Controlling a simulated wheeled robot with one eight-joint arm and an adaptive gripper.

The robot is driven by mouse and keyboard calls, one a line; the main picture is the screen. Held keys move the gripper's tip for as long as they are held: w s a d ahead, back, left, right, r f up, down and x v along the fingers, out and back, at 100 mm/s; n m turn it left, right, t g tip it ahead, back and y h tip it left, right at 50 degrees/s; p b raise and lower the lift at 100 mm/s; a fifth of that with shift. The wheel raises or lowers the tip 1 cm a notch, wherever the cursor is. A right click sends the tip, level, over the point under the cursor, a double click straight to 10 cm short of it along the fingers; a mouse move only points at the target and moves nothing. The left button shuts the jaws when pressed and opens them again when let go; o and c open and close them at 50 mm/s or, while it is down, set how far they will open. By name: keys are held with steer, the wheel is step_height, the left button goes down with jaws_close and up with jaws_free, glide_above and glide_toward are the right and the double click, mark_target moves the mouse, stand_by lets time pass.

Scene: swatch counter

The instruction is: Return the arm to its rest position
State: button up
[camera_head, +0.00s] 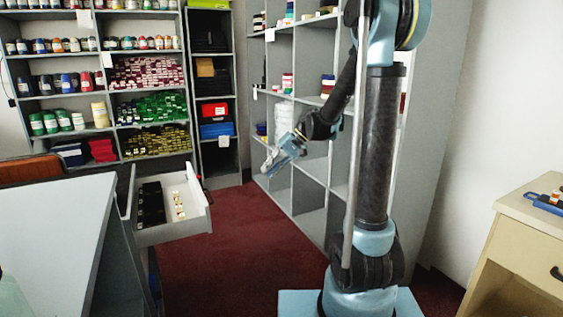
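My arm (375,150) stands upright in the right half of the view, on a light blue base. From its top it folds over, and the dark forearm reaches down and to the left. My gripper (270,162) hangs at the end of it, light blue and grey, pointing down-left in front of the grey cubby shelf. It is too small to tell whether its fingers are open or shut. I see nothing clearly held in it.
An open drawer (170,232) with black and light items juts out at the left, beside a grey counter (50,240). Shelves (195,160) with jars stand behind. A cubby shelf (310,215) stands behind my arm. A cream cabinet (515,235) is at right. Red carpet (225,275) between is clear.

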steer(key=s+d+f+m+t+h, duration=0.1)
steer(key=s+d+f+h, duration=0.3)
steer(key=s+d, duration=0.7)
steer(key=s+d+f+m+t+h, duration=0.1)
steer(key=s+d+f+h, duration=0.3)
steer(key=s+d, duration=0.8)
steer(key=s+f+t, duration=0.1)
steer(key=s, duration=0.2)
steer(key=shift+s+d+t, duration=0.15)
steer(key=shift+s+t, duration=0.05)
steer(key=shift+t, duration=0.1)
